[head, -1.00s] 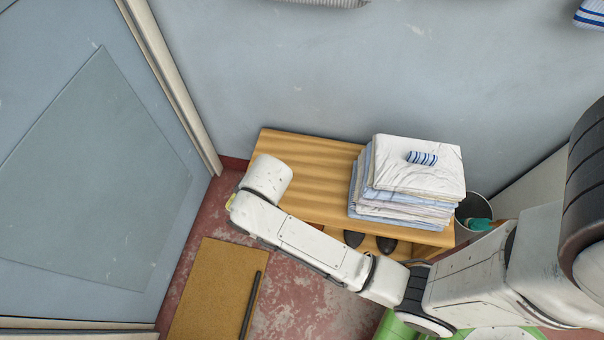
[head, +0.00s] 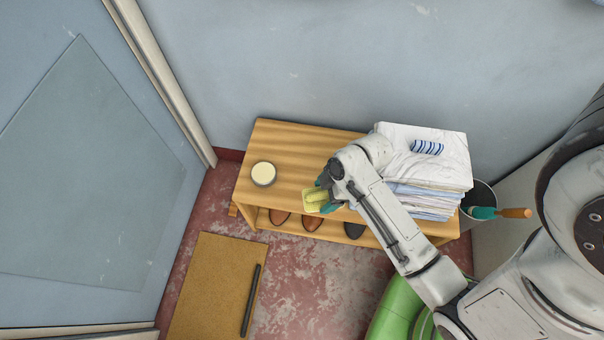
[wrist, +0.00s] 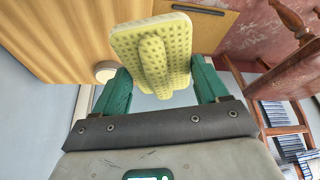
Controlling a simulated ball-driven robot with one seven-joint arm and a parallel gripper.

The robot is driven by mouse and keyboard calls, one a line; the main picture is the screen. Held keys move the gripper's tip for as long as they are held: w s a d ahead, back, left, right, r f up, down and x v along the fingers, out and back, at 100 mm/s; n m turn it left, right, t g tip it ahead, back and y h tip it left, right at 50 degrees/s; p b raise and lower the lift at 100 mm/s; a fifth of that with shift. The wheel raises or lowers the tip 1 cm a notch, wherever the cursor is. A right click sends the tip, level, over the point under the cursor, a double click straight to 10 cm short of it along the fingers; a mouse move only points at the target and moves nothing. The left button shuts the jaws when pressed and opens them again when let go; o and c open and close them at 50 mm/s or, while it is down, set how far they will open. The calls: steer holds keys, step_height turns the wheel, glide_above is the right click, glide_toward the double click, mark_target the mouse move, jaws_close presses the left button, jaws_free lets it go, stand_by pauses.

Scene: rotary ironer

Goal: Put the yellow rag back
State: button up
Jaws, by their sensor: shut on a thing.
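The yellow rag (head: 313,204) is at the front edge of the wooden bench (head: 300,150), in the head view. My gripper (head: 324,194) is shut on it there. In the wrist view the rag (wrist: 155,55) is a dimpled yellow piece with a raised fold, held between my two teal fingers (wrist: 162,88). It appears to be clear of the bench top, though the exact height cannot be told. A round tin with a pale top (head: 263,174) stands on the bench's left part; its edge also shows in the wrist view (wrist: 106,69).
A stack of folded linen (head: 425,185) with a blue-striped roll (head: 426,147) on top fills the bench's right end. Shoes (head: 312,222) stand on the shelf below. A bucket (head: 481,198) is right of the bench. A brown mat (head: 212,285) with a black bar lies on the floor.

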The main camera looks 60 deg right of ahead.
steer(key=shift+s+d+f+n, duration=0.1)
steer(key=shift+s+f+n, duration=0.05)
steer(key=shift+s, duration=0.25)
steer(key=shift+s+d+f+n, duration=0.1)
steer(key=shift+s+n, duration=0.05)
steer(key=shift+s, duration=0.25)
steer(key=shift+w+d+f, duration=0.1)
steer(key=w+d+f+b, duration=0.2)
steer(key=w+d+f, duration=0.2)
steer(key=w, duration=0.4)
steer(key=b, duration=0.2)
glide_above(299, 183)
steer(key=s, duration=0.1)
steer(key=f, duration=0.5)
steer(key=shift+d+f, duration=0.3)
steer(key=shift+d, duration=0.1)
steer(key=shift+f, duration=1.6)
steer(key=shift+f+b, duration=0.2)
steer(key=shift+b, duration=0.15)
steer(key=o, duration=0.9)
steer(key=shift+r, duration=0.1)
steer(key=shift+o, duration=0.2)
